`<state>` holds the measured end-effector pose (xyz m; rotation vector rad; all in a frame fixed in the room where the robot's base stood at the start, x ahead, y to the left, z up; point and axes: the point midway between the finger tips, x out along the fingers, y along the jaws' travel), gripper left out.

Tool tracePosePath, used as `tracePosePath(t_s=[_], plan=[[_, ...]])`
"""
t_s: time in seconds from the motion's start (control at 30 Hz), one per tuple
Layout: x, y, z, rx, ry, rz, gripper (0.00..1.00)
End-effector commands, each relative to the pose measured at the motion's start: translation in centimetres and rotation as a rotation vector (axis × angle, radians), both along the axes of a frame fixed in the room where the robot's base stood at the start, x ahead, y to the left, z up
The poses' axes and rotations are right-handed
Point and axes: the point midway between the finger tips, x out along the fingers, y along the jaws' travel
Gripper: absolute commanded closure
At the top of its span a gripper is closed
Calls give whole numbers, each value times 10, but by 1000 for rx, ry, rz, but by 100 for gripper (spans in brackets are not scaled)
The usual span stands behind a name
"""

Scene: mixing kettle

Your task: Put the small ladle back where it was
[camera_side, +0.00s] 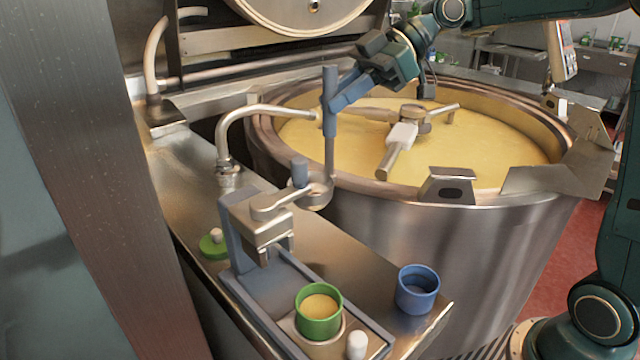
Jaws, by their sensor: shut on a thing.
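The small ladle (329,115) has a long blue-grey handle that stands close to upright. Its metal bowl (319,194) is at the bottom, over the near left rim side of the kettle. My gripper (335,105) has blue fingers and is shut on the upper part of the handle, reaching in from the upper right. A blue-grey stand (240,235) with metal parts is on the steel counter, left of the bowl. A metal arm (275,207) of the stand overlaps the bowl in the picture; I cannot tell whether they touch.
The large kettle (480,240) holds yellow liquid and a mixer (405,135). A green cup (319,312) with yellow contents stands at the stand's front. A blue cup (417,290) is to its right. A green lid (213,244) lies left. A curved pipe (224,135) rises behind.

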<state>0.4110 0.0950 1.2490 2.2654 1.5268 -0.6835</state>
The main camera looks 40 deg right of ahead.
Motion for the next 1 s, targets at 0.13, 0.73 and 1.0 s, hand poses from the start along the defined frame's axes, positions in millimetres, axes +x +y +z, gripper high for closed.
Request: tracePosePath(t_s=[0.13,0.73,1.0], plan=[[1,0,-9,2,3,-2,100],[0,0,-46,2,2,-2,100],[0,0,-74,1,3,-4,100]])
